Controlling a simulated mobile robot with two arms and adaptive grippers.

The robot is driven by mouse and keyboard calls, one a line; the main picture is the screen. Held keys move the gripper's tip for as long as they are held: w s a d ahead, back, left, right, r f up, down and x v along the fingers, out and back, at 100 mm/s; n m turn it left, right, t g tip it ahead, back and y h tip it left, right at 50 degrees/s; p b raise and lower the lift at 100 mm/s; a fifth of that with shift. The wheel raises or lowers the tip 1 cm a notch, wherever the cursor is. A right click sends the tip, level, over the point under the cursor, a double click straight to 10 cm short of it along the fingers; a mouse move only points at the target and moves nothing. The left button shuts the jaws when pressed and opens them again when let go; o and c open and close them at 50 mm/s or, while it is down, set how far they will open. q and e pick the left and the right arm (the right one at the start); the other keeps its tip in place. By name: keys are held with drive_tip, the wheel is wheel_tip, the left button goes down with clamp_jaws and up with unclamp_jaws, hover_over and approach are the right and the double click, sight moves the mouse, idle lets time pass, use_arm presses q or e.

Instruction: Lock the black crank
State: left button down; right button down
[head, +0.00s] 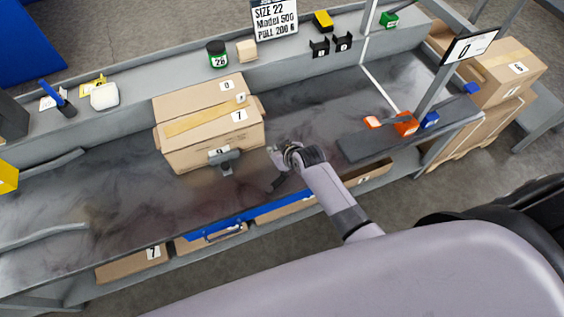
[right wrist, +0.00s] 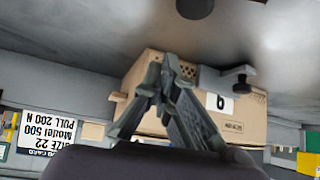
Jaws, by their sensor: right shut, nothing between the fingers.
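A dark grey-black crank-like piece (head: 228,162) stands on the bench in front of the cardboard box (head: 188,151). It also shows in the right wrist view (right wrist: 240,76), beside a numbered label on the box. I cannot tell whether it is locked. My right gripper (head: 276,153) is over the bench, to the right of the crank and apart from it. In the right wrist view the gripper's fingers (right wrist: 167,62) are shut and empty, in front of the box and covering part of it. My left gripper is not in view.
A dark raised strip (head: 365,147) lies to the right, with orange (head: 405,124) and blue (head: 430,120) blocks near it. A back shelf holds a green jar (head: 217,55) and a sign (head: 274,18). The bench left of the box is mostly clear.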

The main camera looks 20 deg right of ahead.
sight(277, 182)
drive_tip(key=s, duration=0.1)
drive_tip(key=s+p, duration=0.1)
drive_tip(key=s+d, duration=0.1)
drive_tip(key=shift+s+f+p, duration=0.15)
drive_tip(key=shift+f+p, duration=0.1)
drive_tip(key=shift+p, duration=0.05)
drive_tip(key=shift+s+f, duration=0.1)
drive_tip(key=shift+s, duration=0.15)
drive_tip(key=shift+s+d+r+m+h+p, duration=0.15)
drive_tip(key=shift+s+r+m+h+p, duration=0.15)
drive_tip(key=shift+m+h+p, duration=0.5)
drive_tip(key=shift+s+d+f+p, duration=0.1)
drive_tip(key=shift+s+d+p, duration=0.15)
drive_tip(key=shift+p, duration=0.35)
drive_tip(key=shift+s, duration=0.2)
drive_tip(key=shift+s+d+f, duration=0.1)
drive_tip(key=shift+f, duration=0.1)
